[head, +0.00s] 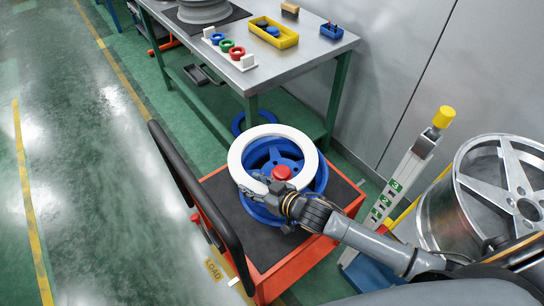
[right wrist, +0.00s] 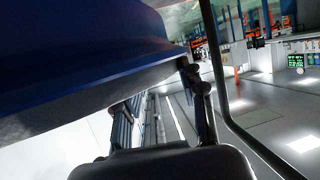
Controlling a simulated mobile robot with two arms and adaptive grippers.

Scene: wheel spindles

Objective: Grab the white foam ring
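The white foam ring (head: 240,150) lies on top of a blue wheel (head: 318,182) on the cart, around the wheel's spokes and red centre cap (head: 282,173). My right gripper (head: 262,184) is at the near side of the ring and hides part of it. In the right wrist view its two fingers (right wrist: 160,105) stand apart, with floor visible between them. A dark blue surface fills the upper left there, and a white surface (right wrist: 40,155) lies left of the left finger. I cannot tell whether the fingers touch the ring. My left gripper is not in view.
The orange cart (head: 272,283) has a black handle (head: 208,205) on its left. A metal bench (head: 290,62) with small parts stands behind. A silver wheel (head: 440,215) and a marked post (head: 400,180) are at right. The floor at left is clear.

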